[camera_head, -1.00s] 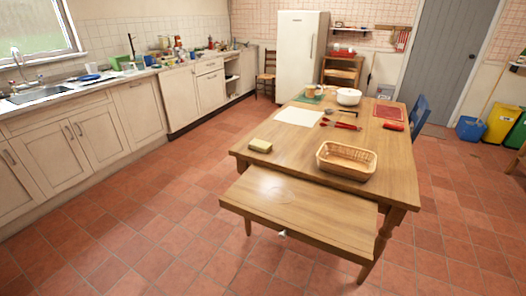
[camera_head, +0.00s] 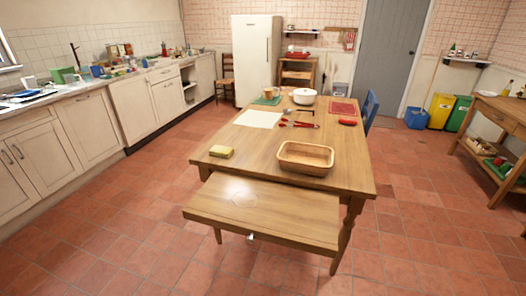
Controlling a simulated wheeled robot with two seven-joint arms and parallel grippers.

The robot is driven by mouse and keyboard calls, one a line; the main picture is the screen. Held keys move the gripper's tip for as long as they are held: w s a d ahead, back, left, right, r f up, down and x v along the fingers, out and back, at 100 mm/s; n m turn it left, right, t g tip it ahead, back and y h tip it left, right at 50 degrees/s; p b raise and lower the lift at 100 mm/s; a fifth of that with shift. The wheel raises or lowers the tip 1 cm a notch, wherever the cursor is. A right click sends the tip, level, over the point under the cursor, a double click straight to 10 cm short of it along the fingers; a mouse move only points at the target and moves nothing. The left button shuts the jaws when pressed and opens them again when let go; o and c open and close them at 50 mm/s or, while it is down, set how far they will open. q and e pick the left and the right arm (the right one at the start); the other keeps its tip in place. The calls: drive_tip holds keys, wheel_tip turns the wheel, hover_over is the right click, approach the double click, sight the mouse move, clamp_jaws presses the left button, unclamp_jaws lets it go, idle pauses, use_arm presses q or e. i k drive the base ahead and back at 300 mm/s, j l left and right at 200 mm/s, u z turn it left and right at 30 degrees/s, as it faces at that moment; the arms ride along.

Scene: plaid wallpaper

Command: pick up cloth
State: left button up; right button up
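Several flat pieces that could be cloth lie on the wooden table (camera_head: 240,171); I cannot tell which is the cloth. A white rectangular sheet (camera_head: 257,119) lies flat left of the middle. A dark green piece (camera_head: 266,100) lies at the far left end, and a red patterned piece (camera_head: 343,107) at the far right. A small yellow block, perhaps a sponge or folded cloth (camera_head: 221,152), lies at the near left edge. Neither of my grippers is in view.
A drawer or leaf (camera_head: 290,222) juts from the table's near end. A wicker basket (camera_head: 305,158), red-handled utensils (camera_head: 299,124) and a white pot (camera_head: 304,96) stand on the table. A wooden bench (camera_head: 505,112) is at right. Tiled floor is open around the table.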

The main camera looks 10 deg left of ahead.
sight(220, 151)
drive_tip(key=i+j+z, duration=0.1)
drive_tip(key=j+z, duration=0.35)
drive_tip(key=i+j+z, duration=0.1)
drive_tip(key=j+z, duration=0.15)
drive_tip(key=z, duration=0.2)
drive_tip(key=j+z, duration=0.75)
drive_tip(key=z, duration=0.15)
